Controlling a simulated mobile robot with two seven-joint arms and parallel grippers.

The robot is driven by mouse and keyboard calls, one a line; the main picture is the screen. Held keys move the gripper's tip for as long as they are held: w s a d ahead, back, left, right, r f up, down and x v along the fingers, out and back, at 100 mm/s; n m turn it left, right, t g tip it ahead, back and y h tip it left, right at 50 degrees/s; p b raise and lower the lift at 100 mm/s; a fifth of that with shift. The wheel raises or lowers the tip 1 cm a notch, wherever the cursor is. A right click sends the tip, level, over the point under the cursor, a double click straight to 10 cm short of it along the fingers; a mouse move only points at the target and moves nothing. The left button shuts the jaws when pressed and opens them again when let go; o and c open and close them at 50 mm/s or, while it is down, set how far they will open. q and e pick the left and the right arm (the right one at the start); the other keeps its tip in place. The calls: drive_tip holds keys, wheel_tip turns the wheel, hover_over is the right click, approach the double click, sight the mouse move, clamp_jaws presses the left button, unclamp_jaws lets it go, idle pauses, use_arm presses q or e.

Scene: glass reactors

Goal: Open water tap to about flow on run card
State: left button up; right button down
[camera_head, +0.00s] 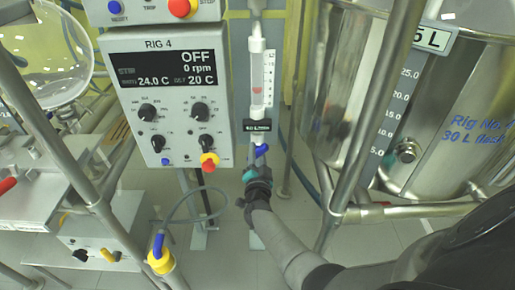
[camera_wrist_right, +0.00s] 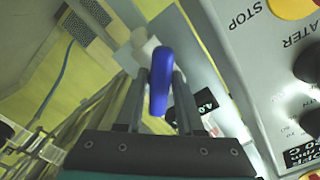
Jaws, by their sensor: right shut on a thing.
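The blue water tap handle (camera_head: 262,150) sits at the foot of a clear flow tube (camera_head: 256,62) with a scale and a reddish float (camera_head: 257,90). A dark label (camera_head: 257,126) is fixed near the tube's lower end; its figures are too small to read surely. My right gripper (camera_head: 259,166) reaches up from below to the handle. In the right wrist view the blue handle (camera_wrist_right: 159,78) stands between the two dark fingers of my right gripper (camera_wrist_right: 158,88), which are shut on it. My left gripper and the run card are not in view.
The RIG 4 control panel (camera_head: 127,92), reading OFF and 0 rpm, stands just left of the tube. A steel pole (camera_head: 343,145) and large steel vessels (camera_head: 430,110) are on the right.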

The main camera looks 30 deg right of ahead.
sight(257, 156)
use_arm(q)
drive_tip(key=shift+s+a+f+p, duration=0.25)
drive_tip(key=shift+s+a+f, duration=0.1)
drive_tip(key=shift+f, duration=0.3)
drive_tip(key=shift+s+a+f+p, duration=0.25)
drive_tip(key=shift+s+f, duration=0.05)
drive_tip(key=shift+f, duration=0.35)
use_arm(e)
drive_tip(key=shift+a+n, duration=0.1)
drive_tip(key=shift+n, duration=1.3)
drive_tip(key=c, duration=0.7)
unclamp_jaws()
drive_tip(key=shift+s, duration=0.2)
drive_tip(key=p+v, duration=0.3)
drive_tip(key=v, duration=0.3)
drive_tip(key=shift+a, duration=0.15)
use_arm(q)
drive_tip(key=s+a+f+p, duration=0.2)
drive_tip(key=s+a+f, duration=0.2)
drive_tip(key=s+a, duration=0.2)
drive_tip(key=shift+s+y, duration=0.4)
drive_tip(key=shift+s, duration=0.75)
use_arm(e)
drive_tip(key=v, duration=0.8)
drive_tip(key=shift+s+a, duration=0.2)
drive_tip(key=shift+s, duration=0.1)
